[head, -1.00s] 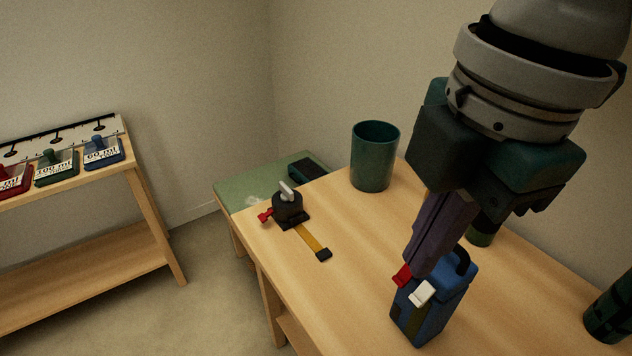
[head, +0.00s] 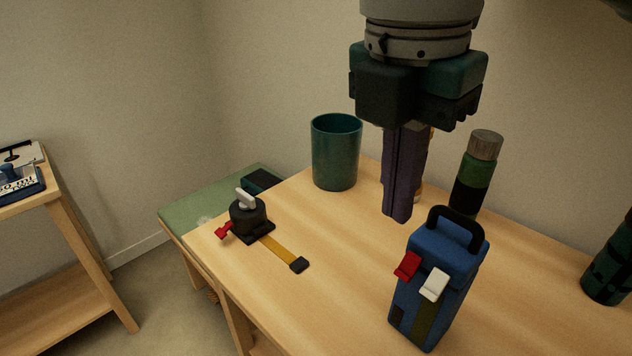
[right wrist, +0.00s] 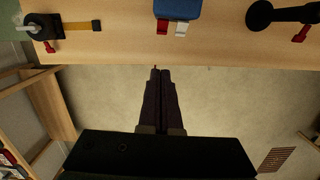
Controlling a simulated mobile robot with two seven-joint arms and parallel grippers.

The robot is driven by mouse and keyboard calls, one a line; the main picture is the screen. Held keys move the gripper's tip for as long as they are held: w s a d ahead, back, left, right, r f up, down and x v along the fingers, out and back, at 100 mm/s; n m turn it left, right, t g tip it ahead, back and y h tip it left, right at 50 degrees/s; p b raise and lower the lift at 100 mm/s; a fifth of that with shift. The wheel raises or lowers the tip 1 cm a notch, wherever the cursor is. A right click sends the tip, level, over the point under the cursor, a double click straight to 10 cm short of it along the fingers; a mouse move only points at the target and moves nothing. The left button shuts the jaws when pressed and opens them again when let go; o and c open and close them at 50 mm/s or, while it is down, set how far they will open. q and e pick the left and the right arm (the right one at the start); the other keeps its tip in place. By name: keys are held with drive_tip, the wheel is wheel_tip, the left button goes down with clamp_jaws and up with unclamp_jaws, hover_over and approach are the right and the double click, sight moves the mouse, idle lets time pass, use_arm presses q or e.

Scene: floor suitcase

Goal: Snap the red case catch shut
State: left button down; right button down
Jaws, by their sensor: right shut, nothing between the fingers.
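The blue case (head: 445,262) stands upright on the wooden table, with a black handle on top. Its red catch (head: 407,265) and white catch (head: 434,284) sit side by side near the top of the front face. The red one tilts outward from the face; I cannot tell whether it is latched. Both catches, red (right wrist: 162,26) and white (right wrist: 181,28), also show in the right wrist view. My right gripper (head: 397,218) points down, shut and empty, apart from the case and up-left of the red catch in the picture. My left gripper is not in view.
A black device (head: 249,218) with red and white levers and a yellow strap lies left on the table (head: 330,290). A teal cup (head: 336,152) and a green bottle (head: 476,172) stand behind. A dark green cylinder (head: 608,262) is at right. The table between device and case is clear.

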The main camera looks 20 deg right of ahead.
drive_tip(key=b, duration=0.1)
approach(400, 275)
wheel_tip(400, 275, down, 3)
drive_tip(key=a, duration=0.2)
drive_tip(key=d+f, duration=0.2)
drive_tip(key=f, duration=0.1)
drive_tip(key=shift+d, duration=0.3)
drive_tip(key=shift+a+p, duration=0.1)
drive_tip(key=shift+p, duration=0.2)
drive_tip(key=shift+f+h, duration=0.1)
drive_tip(key=shift+h, duration=0.2)
drive_tip(key=shift+a+f+h+p, duration=0.1)
drive_tip(key=shift+h+p, duration=0.3)
drive_tip(key=shift+p, duration=0.2)
